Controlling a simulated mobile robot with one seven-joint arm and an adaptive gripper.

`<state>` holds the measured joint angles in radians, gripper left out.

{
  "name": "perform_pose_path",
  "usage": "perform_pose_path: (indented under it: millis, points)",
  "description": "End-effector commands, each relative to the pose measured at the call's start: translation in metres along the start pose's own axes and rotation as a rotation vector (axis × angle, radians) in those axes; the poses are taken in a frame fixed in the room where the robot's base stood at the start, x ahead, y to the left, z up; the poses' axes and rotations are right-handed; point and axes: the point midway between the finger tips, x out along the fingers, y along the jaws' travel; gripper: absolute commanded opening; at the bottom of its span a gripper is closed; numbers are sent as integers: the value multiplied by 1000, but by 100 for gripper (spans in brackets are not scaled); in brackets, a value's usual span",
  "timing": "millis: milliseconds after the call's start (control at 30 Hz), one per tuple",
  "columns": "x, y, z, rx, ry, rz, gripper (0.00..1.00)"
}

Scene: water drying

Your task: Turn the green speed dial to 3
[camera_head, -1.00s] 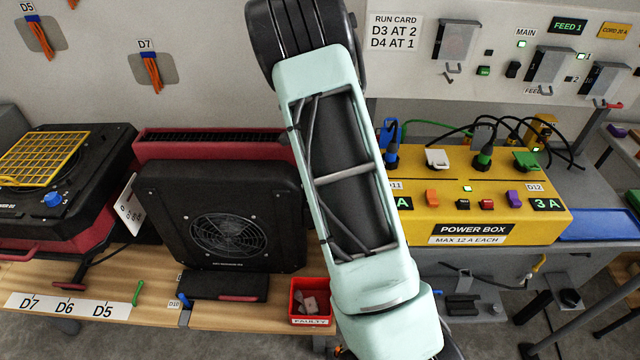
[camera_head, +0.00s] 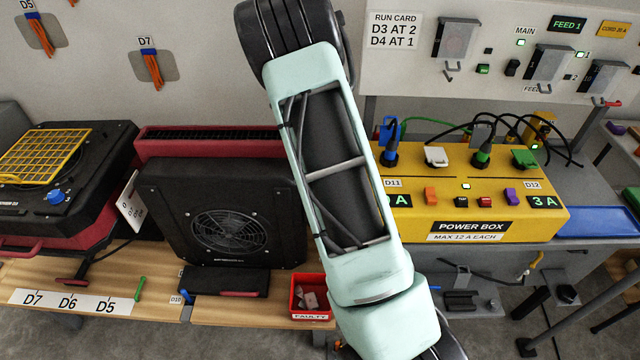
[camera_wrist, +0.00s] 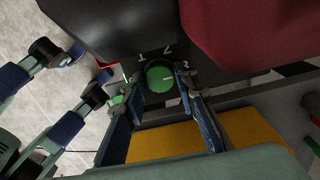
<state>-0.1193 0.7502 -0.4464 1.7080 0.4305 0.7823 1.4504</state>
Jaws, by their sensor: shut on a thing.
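The green speed dial (camera_wrist: 160,77) is in the middle top of the wrist view, on a dark housing. The marks 1, 2 and 3 stand around its far side, with 3 at the right. A small pale line on the dial points right, roughly toward the 3 side; its exact setting is hard to read. My gripper (camera_wrist: 164,86) has its two blue-padded fingers on either side of the dial, shut on it. In the head view the dial and my gripper are hidden behind and below my pale green arm.
A black fan unit (camera_head: 285,212) stands left of my arm on the wooden bench. The yellow power box (camera_head: 400,228) with plugs is at the right. A red bin (camera_head: 312,312) marked FAULTY sits at the bench's front. A blue dial (camera_head: 56,197) is on the left unit.

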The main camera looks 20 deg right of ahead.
Motion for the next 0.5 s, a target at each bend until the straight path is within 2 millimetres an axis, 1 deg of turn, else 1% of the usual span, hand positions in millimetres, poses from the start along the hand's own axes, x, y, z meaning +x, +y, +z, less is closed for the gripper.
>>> perform_pose_path:
  millis: [33, 167, 200, 500]
  points:
    - [0, 0, 0, 2, -1, -2, 28]
    - [0, 0, 0, 1, -1, -1, 42]
    - [0, 0, 0, 1, -1, -1, 44]
    - [-3, 0, 0, 0, -1, -1, 44]
